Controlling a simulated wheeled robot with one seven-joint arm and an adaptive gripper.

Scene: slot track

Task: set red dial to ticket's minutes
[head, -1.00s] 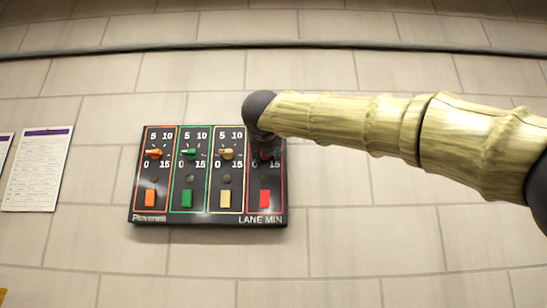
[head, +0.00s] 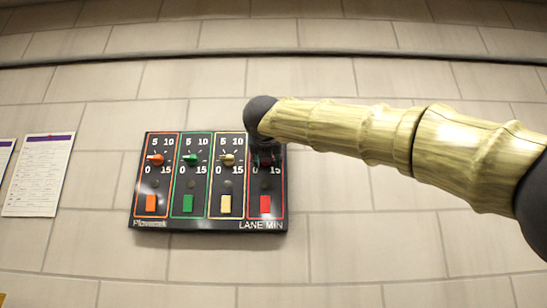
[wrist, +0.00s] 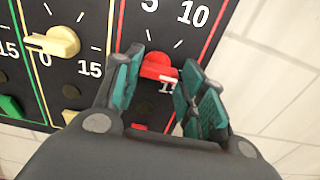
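The red dial (wrist: 158,66) is on the right-hand lane of the black panel (head: 150,221). In the wrist view its body lies between my two fingers, with a pale mark toward its lower right, near the 15. My gripper (wrist: 163,72) is open, with one teal-padded finger on each side of the dial. I cannot tell whether either finger touches it. In the head view my gripper largely hides the dial. A printed sheet (head: 38,175), possibly the ticket, hangs on the wall at the left; its text is too small to read.
Orange (head: 155,159), green (head: 189,159) and yellow (head: 227,159) dials sit left of the red lane. Below the dials are colored blocks, including a red one (head: 265,204). A second sheet (head: 5,155) is cut off at the left edge. The wall right of the panel is bare.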

